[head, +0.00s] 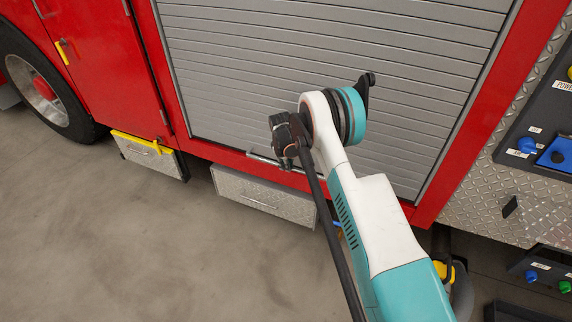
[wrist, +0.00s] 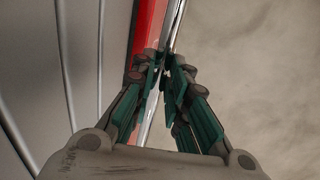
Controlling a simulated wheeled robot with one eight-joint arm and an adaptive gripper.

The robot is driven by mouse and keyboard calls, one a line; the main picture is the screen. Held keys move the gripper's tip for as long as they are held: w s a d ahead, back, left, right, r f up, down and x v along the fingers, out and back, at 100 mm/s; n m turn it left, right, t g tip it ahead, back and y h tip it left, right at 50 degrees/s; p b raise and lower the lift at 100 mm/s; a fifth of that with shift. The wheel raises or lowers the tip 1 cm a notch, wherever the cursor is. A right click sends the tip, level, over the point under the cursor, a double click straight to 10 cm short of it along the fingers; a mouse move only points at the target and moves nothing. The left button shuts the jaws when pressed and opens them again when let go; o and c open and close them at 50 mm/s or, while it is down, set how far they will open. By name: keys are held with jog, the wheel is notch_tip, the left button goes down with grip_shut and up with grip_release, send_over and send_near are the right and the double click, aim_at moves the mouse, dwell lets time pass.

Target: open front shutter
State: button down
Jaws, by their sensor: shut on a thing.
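The front shutter (head: 235,75) is a grey slatted roller door in a red frame, down to its bottom sill. A thin metal handle bar (head: 262,159) runs along its lower edge, and it also shows in the wrist view (wrist: 178,28) running away between the fingers. My gripper (wrist: 166,78) is shut on the handle bar, its green-padded fingers on both sides of it. In the head view, my arm covers the middle and lower right of the shutter and hides the fingertips and the right part of the bar.
Below the shutter is a diamond-plate step box (head: 262,197) with a small handle. A box with a yellow edge (head: 150,150) and a wheel (head: 45,88) are to the left. A pump panel (head: 540,140) with coloured knobs is at right. Open concrete floor (head: 120,240) lies in front.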

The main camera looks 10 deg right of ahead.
jog(key=p, duration=2.2)
send_near(286, 20)
jog(key=s+f, duration=0.5)
jog(key=f, duration=0.3)
notch_tip(286, 20, up, 40)
jog(key=p, duration=2.1)
jog(key=shift+w+a+p, duration=0.2)
jog(key=shift+a+p, duration=0.05)
jog(key=shift+p, duration=0.15)
jog(key=shift+r, duration=0.15)
jog(key=c, duration=1.6)
grip_release()
jog(key=shift+o, duration=0.2)
notch_tip(286, 20, up, 7)
jog(key=s, duration=0.1)
jog(key=shift+a, duration=0.45)
jog(key=shift+r, duration=0.1)
